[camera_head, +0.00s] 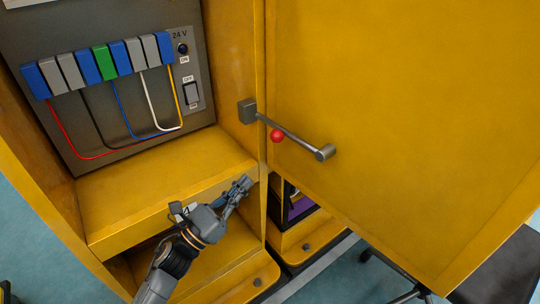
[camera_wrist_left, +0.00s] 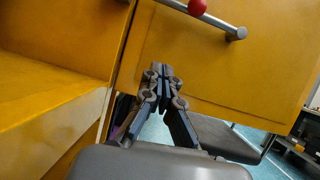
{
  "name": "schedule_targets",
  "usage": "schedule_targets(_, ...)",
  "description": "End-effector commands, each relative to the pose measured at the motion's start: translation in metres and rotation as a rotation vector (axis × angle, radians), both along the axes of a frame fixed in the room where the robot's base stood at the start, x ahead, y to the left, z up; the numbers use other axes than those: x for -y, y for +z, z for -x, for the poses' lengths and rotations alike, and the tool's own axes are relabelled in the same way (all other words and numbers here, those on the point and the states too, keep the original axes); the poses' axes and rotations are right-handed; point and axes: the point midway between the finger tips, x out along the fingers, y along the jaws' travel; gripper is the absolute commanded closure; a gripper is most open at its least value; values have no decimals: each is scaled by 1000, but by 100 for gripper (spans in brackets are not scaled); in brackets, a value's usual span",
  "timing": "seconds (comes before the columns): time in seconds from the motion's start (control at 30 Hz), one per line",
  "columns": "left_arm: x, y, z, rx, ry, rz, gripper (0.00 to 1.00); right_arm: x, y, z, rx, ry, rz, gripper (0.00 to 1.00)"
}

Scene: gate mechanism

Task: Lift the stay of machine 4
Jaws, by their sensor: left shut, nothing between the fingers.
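The stay is a grey metal rod (camera_head: 297,137) with a red ball (camera_head: 277,135) on it. It runs from a dark block (camera_head: 247,111) on the cabinet's side wall to a round end piece (camera_head: 325,152) at the open yellow door (camera_head: 400,110). In the left wrist view the rod (camera_wrist_left: 215,20) and red ball (camera_wrist_left: 197,7) show at the top. My left gripper (camera_head: 246,183) is shut and empty, below the rod and apart from it. It also shows in the left wrist view (camera_wrist_left: 161,70). My right gripper is not in view.
The yellow cabinet's shelf edge (camera_head: 170,205) lies just left of my left gripper. Inside are a terminal row (camera_head: 103,62), coloured wires and a switch (camera_head: 192,93). A purple-screened unit (camera_head: 299,205) stands behind the door's lower edge. A dark chair (camera_head: 500,270) is at lower right.

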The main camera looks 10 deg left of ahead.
Motion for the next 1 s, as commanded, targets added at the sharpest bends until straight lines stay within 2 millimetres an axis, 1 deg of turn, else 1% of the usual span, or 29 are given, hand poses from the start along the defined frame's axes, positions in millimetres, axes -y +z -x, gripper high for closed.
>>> schedule_targets(0.07,3,4,1,36,2,-28,100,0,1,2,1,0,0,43)
schedule_targets(0.13,6,9,-2,44,1,-33,100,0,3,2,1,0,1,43)
schedule_targets(0.27,15,18,-15,43,2,-31,100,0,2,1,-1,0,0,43)
schedule_targets(0.63,57,51,-74,40,1,-28,100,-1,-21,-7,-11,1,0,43)
schedule_targets(0.7,53,62,-70,38,2,-31,100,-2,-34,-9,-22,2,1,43)
schedule_targets(0.8,52,73,-67,37,2,-32,100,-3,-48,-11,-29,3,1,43)
schedule_targets(0.9,51,81,-66,36,2,-30,100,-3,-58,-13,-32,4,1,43)
schedule_targets(1.0,50,85,-65,36,2,-29,100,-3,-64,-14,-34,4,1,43)
